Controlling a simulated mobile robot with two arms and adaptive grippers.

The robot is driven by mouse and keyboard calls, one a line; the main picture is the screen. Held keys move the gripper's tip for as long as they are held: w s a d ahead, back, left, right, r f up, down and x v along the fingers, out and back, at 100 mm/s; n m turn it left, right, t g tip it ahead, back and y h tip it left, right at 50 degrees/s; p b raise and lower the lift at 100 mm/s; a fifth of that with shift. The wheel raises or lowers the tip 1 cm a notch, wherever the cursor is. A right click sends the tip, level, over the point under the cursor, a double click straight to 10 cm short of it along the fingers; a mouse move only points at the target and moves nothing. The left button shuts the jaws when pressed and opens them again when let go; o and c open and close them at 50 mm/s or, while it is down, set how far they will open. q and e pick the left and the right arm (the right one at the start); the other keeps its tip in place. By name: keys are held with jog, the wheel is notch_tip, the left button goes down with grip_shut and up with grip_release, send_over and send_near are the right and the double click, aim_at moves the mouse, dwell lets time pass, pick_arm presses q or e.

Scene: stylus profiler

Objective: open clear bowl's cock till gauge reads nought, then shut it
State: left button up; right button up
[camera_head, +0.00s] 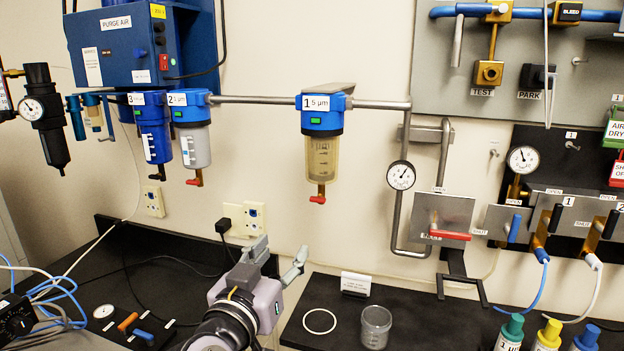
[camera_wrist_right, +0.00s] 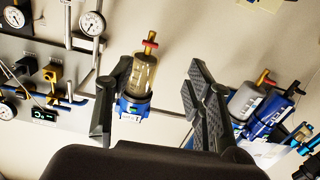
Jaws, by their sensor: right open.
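The filter marked 1, 5 µm (camera_head: 323,116) hangs from the grey pipe with a blue head and a clear bowl (camera_head: 322,158), tinted amber. Its small red cock (camera_head: 318,199) is at the bowl's foot; whether it is open or shut I cannot tell. The filter appears inverted in the right wrist view, its cock (camera_wrist_right: 150,43) uppermost. A round gauge (camera_head: 401,175) is right of the bowl; its needle points up and right, figures too small to read. My right gripper (camera_head: 281,250) is open and empty, below and left of the cock, apart from it. My left gripper is not in view.
Filters 2 (camera_head: 194,140) and 3 (camera_head: 152,130) hang to the left, with a similar red cock under filter 2. A red-handled valve (camera_head: 450,235) is at right. The bench holds a clear cup (camera_head: 375,327) and a white ring (camera_head: 319,321). The space under the bowl is clear.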

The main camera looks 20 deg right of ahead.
jog(key=r+m, duration=0.1)
jog(key=r, duration=0.1)
jog(key=p, duration=0.4)
send_near(317, 201)
jog(key=p+x, duration=0.4)
jog(key=x, duration=0.4)
jog(key=shift+r, duration=0.2)
jog(key=shift+w+d+f, duration=0.15)
jog(key=shift+w+d, duration=0.15)
jog(key=shift+w, duration=0.2)
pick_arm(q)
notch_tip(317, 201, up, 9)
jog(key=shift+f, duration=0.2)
pick_arm(e)
jog(key=shift+w, duration=0.1)
jog(key=shift+c, duration=0.4)
jog(key=shift+c, duration=0.6)
jog(key=c, duration=0.9)
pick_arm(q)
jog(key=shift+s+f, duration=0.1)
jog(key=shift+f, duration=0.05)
pick_arm(e)
jog(key=shift+f, duration=0.1)
grip_shut()
